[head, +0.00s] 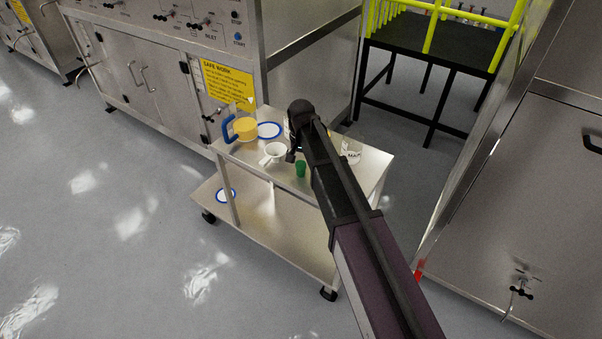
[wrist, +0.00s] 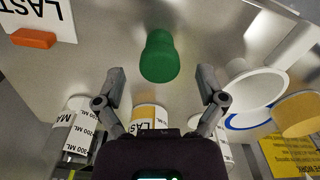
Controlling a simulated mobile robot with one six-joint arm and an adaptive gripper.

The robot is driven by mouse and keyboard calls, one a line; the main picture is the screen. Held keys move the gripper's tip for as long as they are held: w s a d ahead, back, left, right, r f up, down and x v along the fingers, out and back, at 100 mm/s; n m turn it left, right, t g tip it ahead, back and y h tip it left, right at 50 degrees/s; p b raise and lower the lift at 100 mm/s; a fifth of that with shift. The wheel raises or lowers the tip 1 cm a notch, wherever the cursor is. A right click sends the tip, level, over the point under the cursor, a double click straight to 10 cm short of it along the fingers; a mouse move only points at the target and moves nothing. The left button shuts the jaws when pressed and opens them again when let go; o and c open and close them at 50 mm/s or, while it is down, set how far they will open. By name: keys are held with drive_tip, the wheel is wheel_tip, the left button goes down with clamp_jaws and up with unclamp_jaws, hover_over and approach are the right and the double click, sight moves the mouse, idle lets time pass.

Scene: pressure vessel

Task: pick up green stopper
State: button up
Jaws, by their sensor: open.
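In the head view my gripper (head: 292,155) is over the trolley just beyond the stopper, mostly hidden by my own arm.
A labelled beaker (head: 351,152) stands to the right. Several labelled containers (wrist: 75,130) show low in the wrist view.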

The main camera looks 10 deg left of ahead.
drive_tip(key=shift+f+b, duration=0.45)
drive_tip(key=shift+f, duration=0.25)
drive_tip(key=c, duration=1.1)
